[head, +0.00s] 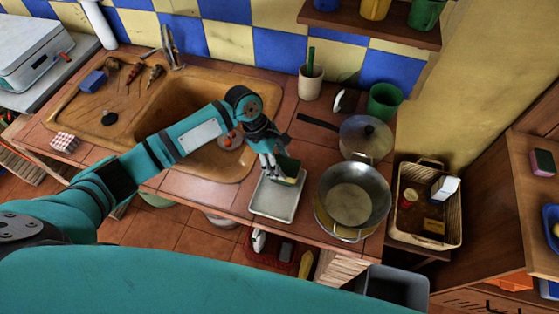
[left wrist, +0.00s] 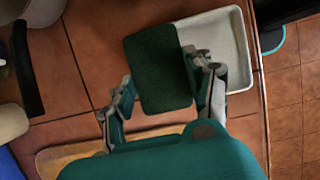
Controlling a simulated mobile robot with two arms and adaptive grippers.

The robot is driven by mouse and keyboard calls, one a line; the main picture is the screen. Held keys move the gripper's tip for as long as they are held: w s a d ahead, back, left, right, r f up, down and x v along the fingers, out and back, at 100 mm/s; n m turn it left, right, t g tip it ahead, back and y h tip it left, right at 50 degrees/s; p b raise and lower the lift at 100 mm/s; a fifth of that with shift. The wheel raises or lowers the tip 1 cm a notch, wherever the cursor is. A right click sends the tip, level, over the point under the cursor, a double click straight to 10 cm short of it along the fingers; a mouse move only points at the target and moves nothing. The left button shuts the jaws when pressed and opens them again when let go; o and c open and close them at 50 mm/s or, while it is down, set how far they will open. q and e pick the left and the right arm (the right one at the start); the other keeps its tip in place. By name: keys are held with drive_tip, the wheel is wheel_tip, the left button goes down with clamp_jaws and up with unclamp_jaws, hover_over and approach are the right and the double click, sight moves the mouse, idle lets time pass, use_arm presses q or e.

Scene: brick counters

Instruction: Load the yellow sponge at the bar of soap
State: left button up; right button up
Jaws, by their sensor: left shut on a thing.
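My left gripper (head: 274,170) is shut on the yellow sponge (head: 289,168), above the inner end of a pale shallow tray (head: 262,208) on the tiled counter. In the head view the sponge shows a dark green face and a thin yellowish edge. In the left wrist view the sponge (left wrist: 158,70) shows only its dark green face, between the two fingers (left wrist: 165,85), and covers part of the tray (left wrist: 240,50). I cannot make out a bar of soap for sure. The visible part of the tray looks empty. My right gripper is not in view.
The sink (head: 190,100) lies to the left. A wicker basket (head: 408,228) with small packages is at the right. The counter's front edge runs close to the tray.

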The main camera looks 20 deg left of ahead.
sight(287, 166)
use_arm(q)
drive_tip(key=shift+f, duration=0.5)
idle(0.8)
drive_tip(key=shift+s+f+p, duration=0.2)
drive_tip(key=shift+f+p, duration=0.05)
drive_tip(key=shift+p, duration=0.4)
idle(2.4)
wheel_tip(287, 166, up, 5)
drive_tip(key=p, duration=0.6)
drive_tip(key=shift+w+r+p, duration=0.15)
drive_tip(key=shift+p, duration=0.25)
drive_tip(key=shift+r, duration=1.05)
